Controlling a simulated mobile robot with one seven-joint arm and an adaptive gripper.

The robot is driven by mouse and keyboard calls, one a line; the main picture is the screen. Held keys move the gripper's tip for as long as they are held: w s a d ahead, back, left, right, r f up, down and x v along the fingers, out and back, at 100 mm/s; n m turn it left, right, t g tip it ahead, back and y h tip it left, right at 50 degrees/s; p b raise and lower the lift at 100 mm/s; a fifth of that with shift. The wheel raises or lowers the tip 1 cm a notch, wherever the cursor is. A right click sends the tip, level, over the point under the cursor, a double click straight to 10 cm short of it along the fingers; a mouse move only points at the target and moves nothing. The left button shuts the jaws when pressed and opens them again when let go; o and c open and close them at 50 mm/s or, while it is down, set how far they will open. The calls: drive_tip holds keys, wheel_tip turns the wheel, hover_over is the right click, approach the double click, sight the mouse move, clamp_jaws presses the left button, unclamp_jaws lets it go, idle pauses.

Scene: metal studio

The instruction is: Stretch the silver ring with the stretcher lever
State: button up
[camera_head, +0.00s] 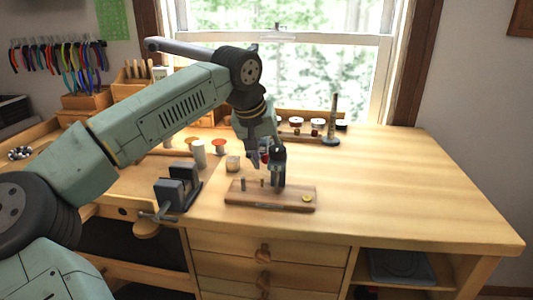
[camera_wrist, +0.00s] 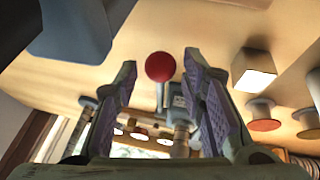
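The stretcher lever shows in the wrist view as a red ball knob (camera_wrist: 160,67) on a thin grey stem. In the head view the small red knob (camera_head: 264,156) is partly covered by my gripper (camera_head: 267,158). My gripper is open. In the wrist view its two fingers (camera_wrist: 160,72) stand apart, one to each side of the red knob, with gaps on both sides. A wooden board (camera_head: 237,200) with short upright pegs and a yellow disc lies on the bench below my gripper. I cannot make out the silver ring in either view.
A dark vise (camera_head: 178,190) stands at the bench's front edge, left of the board. A pale wooden block (camera_head: 233,164) and small spools (camera_head: 218,147) are behind. A dark upright post (camera_head: 333,120) stands at the back. The bench's right side (camera_head: 420,195) is clear.

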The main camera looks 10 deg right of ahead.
drive_tip(key=shift+c, duration=0.6)
clamp_jaws()
